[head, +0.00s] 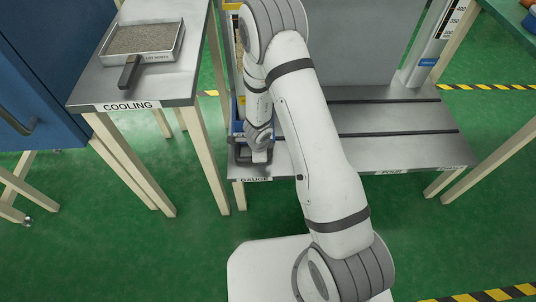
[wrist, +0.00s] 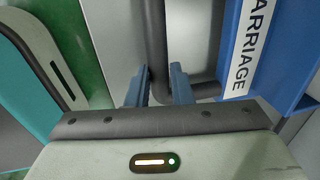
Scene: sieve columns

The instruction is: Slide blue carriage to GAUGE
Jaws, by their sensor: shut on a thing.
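The blue carriage (head: 236,128) is at the left end of the metal bench, mostly hidden behind my arm in the head view. In the wrist view its blue side (wrist: 228,55) bears a white label ending in "ARRIAGE". A dark bar handle (wrist: 155,40) runs beside it. My gripper (wrist: 158,88) has its two blue-grey fingers on either side of this handle, shut on it. In the head view my gripper (head: 259,156) is low at the bench's front left. The GAUGE label (head: 255,180) is on the bench's front edge just below it.
The bench (head: 400,150) has dark slots and a POUR label (head: 389,172) toward the right; its right part is clear. A COOLING table (head: 85,90) with a handled sieve tray (head: 148,42) stands at left. A scaled column (head: 425,50) stands at the bench's right.

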